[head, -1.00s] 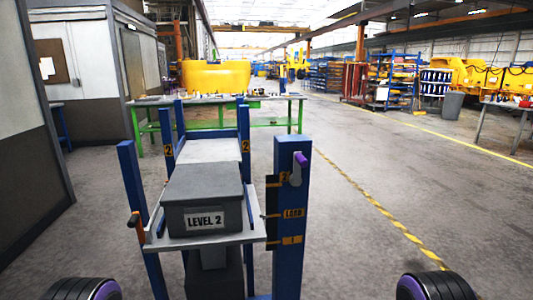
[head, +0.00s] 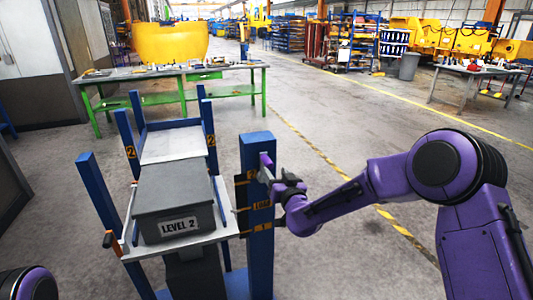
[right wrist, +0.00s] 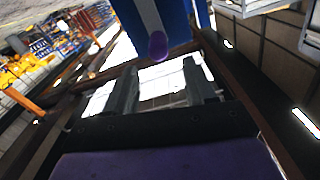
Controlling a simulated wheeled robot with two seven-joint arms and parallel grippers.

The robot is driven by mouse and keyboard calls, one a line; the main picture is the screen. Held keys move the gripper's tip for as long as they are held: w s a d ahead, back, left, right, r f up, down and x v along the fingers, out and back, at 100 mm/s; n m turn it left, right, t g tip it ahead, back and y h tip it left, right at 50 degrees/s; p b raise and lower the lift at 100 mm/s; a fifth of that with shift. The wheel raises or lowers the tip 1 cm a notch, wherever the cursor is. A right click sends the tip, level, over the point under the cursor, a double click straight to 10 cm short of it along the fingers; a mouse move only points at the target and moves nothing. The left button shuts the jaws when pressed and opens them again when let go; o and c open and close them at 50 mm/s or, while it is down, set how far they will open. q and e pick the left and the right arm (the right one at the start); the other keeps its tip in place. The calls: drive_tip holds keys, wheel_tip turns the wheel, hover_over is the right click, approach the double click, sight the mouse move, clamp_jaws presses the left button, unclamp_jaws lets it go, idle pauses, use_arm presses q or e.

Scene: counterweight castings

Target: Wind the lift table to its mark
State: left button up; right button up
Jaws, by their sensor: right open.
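The lift table (head: 222,233) is a grey platform between blue posts. It carries a grey lidded box marked LEVEL 2 (head: 178,223). The blue front-right post (head: 259,265) bears orange labels, with LOAD (head: 261,206) in the middle. The table's right edge is near the height of the LOAD and lower labels; the exact level is hard to read. A crank with a purple grip (head: 266,159) sits high on this post. My right gripper (head: 272,177) is open beside the crank. In the right wrist view, the purple grip (right wrist: 157,46) shows beyond the open jaws (right wrist: 160,82). My left gripper is out of view.
A second grey platform (head: 172,145) stands behind the box. A green-legged workbench (head: 168,72) with small parts is at the back. The floor to the right is clear, with a yellow line.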

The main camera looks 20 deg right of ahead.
sight(267, 160)
drive_tip(key=w+p, duration=0.1)
drive_tip(key=w, duration=0.2)
drive_tip(key=w+p, duration=0.1)
drive_tip(key=w, duration=0.2)
drive_tip(key=w+p, duration=0.1)
drive_tip(key=w, duration=0.2)
drive_tip(key=shift+w+a+f, duration=0.15)
drive_tip(key=shift+w+f, duration=0.1)
drive_tip(key=shift+w, duration=0.15)
clamp_jaws()
